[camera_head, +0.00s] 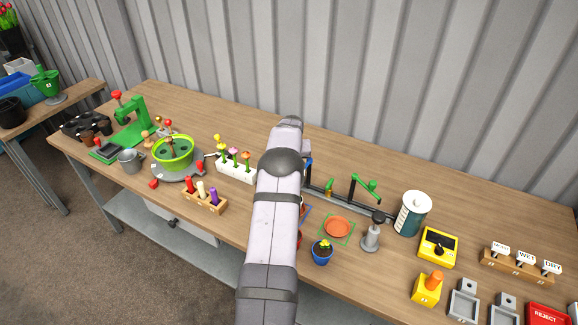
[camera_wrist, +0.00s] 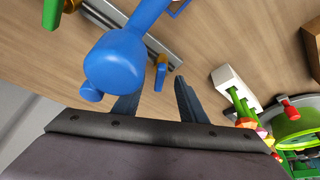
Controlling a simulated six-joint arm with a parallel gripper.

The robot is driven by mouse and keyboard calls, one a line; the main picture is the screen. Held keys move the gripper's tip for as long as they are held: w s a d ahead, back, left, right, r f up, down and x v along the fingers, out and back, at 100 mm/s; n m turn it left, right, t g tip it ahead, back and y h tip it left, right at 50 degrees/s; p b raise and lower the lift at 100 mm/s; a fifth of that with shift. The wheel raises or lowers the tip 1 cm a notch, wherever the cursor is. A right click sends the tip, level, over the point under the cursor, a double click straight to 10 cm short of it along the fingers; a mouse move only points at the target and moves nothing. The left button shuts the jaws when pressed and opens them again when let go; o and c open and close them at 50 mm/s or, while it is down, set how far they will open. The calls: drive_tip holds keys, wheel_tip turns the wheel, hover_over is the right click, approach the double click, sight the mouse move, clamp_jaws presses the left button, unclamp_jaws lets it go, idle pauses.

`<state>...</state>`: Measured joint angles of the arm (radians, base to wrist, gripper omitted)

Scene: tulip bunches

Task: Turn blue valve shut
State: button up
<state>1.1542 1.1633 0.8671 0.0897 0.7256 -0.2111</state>
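The blue valve (camera_wrist: 115,62) fills the upper left of the wrist view, its round end close to the camera and a bar running up and right. A smaller blue knob (camera_wrist: 90,92) shows below it. In the head view only a sliver of the blue valve (camera_head: 308,166) shows beside my arm. My gripper (camera_wrist: 155,93) has its two dark fingers apart with a gap between them and nothing seen held. The left finger is partly behind or beside the blue valve; I cannot tell whether they touch. My arm hides the gripper in the head view.
A green-handled valve (camera_head: 366,187) stands on the same grey rail (camera_head: 345,205), right of my arm. A white flower holder (camera_head: 236,170) and a green bowl (camera_head: 173,151) are left. An orange dish (camera_head: 337,227), a blue pot (camera_head: 322,255) and a metal plunger (camera_head: 371,235) stand in front.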

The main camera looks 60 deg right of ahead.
drive_tip(key=shift+r, duration=0.15)
drive_tip(key=b+v, duration=0.2)
drive_tip(key=v, duration=0.5)
drive_tip(key=shift+b, duration=0.35)
drive_tip(key=shift+a, duration=0.1)
drive_tip(key=shift+c, duration=1.1)
drive_tip(key=shift+p, duration=0.4)
drive_tip(key=shift+p+x, duration=1.3)
drive_tip(key=shift+x, duration=2.4)
